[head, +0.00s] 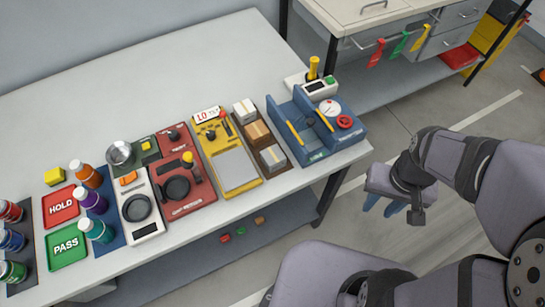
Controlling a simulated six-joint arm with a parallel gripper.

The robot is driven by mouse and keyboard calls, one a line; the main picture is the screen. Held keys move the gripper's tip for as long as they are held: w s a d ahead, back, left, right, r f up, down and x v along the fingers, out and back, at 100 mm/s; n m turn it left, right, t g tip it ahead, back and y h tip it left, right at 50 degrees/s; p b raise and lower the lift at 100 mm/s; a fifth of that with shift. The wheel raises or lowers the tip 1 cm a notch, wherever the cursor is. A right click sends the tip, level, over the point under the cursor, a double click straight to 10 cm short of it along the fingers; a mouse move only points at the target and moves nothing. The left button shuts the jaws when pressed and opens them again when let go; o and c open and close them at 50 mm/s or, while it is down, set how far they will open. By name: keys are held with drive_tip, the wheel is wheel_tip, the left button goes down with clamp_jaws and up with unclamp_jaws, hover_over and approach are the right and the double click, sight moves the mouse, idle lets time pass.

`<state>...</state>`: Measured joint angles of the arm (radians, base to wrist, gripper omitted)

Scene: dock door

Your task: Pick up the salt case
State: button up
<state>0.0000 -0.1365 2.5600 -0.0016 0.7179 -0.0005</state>
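Several small boxes sit in a row on a dark brown tray (262,142) near the table's right end. They are a whitish box (244,110) at the back, a brown cardboard box (257,131) in the middle and a greyish box (273,156) in front. No label reading salt is legible, so I cannot tell which is the salt case. My gripper (382,206) is off the table's right side, over the floor, well apart from the boxes. Its blue fingertips point down and show apart, with nothing seen between them.
A blue fixture (310,140) with a gauge and red knob stands right of the boxes. A yellow scale-like station (232,165) stands left. Red and white stations, bottles and HOLD (60,206) and PASS (66,243) trays lie farther left. The table's back is clear.

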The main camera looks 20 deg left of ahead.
drive_tip(key=shift+o, duration=0.4)
drive_tip(key=o, duration=0.5)
drive_tip(key=shift+c, duration=0.2)
